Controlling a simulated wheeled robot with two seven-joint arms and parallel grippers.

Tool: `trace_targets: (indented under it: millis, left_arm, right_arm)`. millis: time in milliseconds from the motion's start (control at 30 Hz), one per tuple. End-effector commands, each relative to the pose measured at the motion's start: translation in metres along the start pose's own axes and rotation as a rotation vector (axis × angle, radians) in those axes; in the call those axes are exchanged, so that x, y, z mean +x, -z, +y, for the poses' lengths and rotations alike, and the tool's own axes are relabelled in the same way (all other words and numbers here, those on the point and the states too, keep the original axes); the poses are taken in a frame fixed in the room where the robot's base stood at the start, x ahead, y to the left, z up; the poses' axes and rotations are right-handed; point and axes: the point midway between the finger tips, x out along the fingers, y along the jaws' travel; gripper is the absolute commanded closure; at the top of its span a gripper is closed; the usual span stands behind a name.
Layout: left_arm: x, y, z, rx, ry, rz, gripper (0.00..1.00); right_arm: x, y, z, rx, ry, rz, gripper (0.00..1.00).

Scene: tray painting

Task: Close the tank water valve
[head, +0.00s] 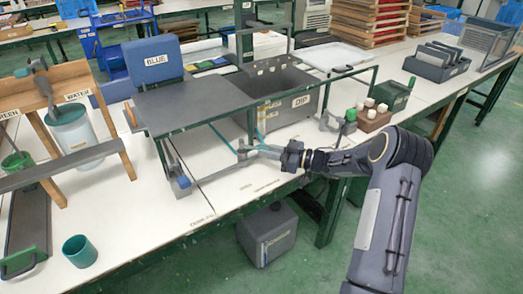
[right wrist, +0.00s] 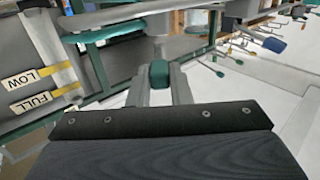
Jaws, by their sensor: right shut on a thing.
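The grey dip tank (head: 318,103) with a DIP label stands mid-table in the head view. In the right wrist view its grey wall (right wrist: 25,50) carries LOW and FULL labels at the left. My right gripper (head: 252,149) is at the tank's near side, low in front of it. In the right wrist view its fingers (right wrist: 158,88) are shut on a small green handle (right wrist: 158,72), apparently the tank water valve. The valve body behind the handle is partly hidden, and its turn position cannot be told. My left gripper is not in view.
A dark flat panel in a green frame (head: 190,103) stands left of the tank, beside a BLUE box (head: 153,60). A wooden block with pale pegs (head: 368,118) and a green box (head: 392,95) stand right. A teal cup (head: 80,251) is at lower left.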

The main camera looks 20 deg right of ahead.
Motion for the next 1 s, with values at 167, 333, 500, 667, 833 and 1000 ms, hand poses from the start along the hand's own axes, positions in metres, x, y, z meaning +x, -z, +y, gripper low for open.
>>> trace_targets:
  millis: [167,333,500,667,833,1000]
  left_arm:
    - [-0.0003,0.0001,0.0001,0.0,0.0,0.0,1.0]
    - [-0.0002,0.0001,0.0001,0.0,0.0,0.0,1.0]
    - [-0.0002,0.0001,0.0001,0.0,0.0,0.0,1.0]
    - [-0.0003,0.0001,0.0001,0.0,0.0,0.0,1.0]
    - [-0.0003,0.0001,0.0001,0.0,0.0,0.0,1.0]
    - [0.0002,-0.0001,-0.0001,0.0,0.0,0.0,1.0]
  right_arm:
    - [-0.0003,0.0004,0.0007,-0.001,0.014,0.003,1.0]
    - [-0.0001,0.0005,0.0006,-0.001,0.015,0.003,1.0]
    - [0.0001,0.0007,0.0005,-0.001,0.015,0.004,0.78]
    - [0.0001,0.0006,0.0005,-0.001,0.015,0.003,0.6]
    - [0.0001,0.0004,0.0005,-0.001,0.015,0.002,0.6]
    - [-0.0065,0.0001,0.0013,-0.002,0.012,0.001,0.6]
